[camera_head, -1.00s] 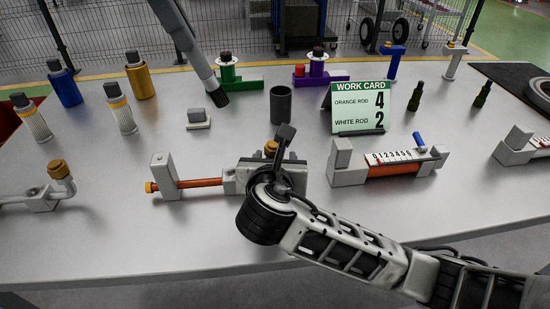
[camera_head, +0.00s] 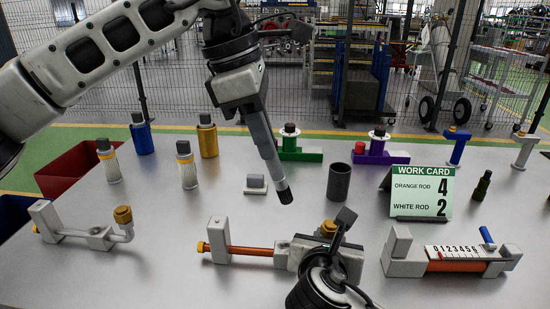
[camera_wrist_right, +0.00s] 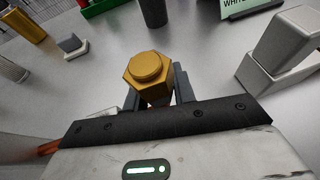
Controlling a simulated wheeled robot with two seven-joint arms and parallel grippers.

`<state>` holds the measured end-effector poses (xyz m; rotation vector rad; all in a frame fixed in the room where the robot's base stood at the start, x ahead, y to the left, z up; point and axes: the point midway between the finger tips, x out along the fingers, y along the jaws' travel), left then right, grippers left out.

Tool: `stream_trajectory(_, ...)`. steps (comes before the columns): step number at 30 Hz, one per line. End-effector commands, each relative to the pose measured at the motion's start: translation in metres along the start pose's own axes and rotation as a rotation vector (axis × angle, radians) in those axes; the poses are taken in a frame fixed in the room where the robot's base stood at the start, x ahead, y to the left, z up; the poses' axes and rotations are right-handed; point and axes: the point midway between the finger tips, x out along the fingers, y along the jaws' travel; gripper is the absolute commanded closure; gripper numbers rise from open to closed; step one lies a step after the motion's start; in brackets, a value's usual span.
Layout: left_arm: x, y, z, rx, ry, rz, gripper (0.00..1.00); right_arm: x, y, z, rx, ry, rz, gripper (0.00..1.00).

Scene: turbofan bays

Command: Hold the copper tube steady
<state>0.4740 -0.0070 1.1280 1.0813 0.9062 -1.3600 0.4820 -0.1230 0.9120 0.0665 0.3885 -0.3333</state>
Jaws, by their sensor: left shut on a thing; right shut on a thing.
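A copper-orange tube (camera_head: 250,251) lies level in the middle fixture, between a grey upright block (camera_head: 218,240) and my right gripper, with a brass end at its left. My right gripper (camera_head: 310,250) is at the fixture's right end. In the right wrist view a brass hex fitting (camera_wrist_right: 148,72) stands just beyond and between its dark fingers (camera_wrist_right: 155,98). The gripper is shut, but its body hides the exact grip. My left gripper (camera_head: 256,110) is shut on a grey rod-like tool (camera_head: 265,140) with a black tip, which points down above the table behind the tube.
A fixture with an orange rod and a number scale (camera_head: 465,252) stands right, a bent grey pipe fixture (camera_head: 100,236) left. A dark cup (camera_head: 339,182), a small grey block (camera_head: 256,184) and the work card (camera_head: 421,190) stand behind. Open table lies in front.

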Motion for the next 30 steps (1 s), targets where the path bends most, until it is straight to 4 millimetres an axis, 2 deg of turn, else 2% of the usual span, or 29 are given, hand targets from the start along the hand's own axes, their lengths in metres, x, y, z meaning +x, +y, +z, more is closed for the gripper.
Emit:
stream_trajectory(1,0.011,-0.004,-0.001,0.003,0.009,0.017,1.00,0.000,0.000,0.000,0.000,0.001,0.001,1.00)
stream_trajectory(4,0.025,-0.009,-0.002,0.006,0.019,0.049,1.00,0.000,0.000,0.000,0.000,0.001,0.001,1.00)
stream_trajectory(11,0.040,-0.012,-0.004,0.004,0.023,0.069,1.00,0.000,0.000,0.000,0.000,0.001,0.001,1.00)
stream_trajectory(21,0.072,-0.015,-0.014,0.004,0.023,0.066,1.00,0.000,0.000,-0.001,0.000,0.001,0.001,1.00)
stream_trajectory(30,0.078,-0.015,-0.016,0.004,0.022,0.069,1.00,0.000,0.000,-0.001,0.000,0.002,0.001,1.00)
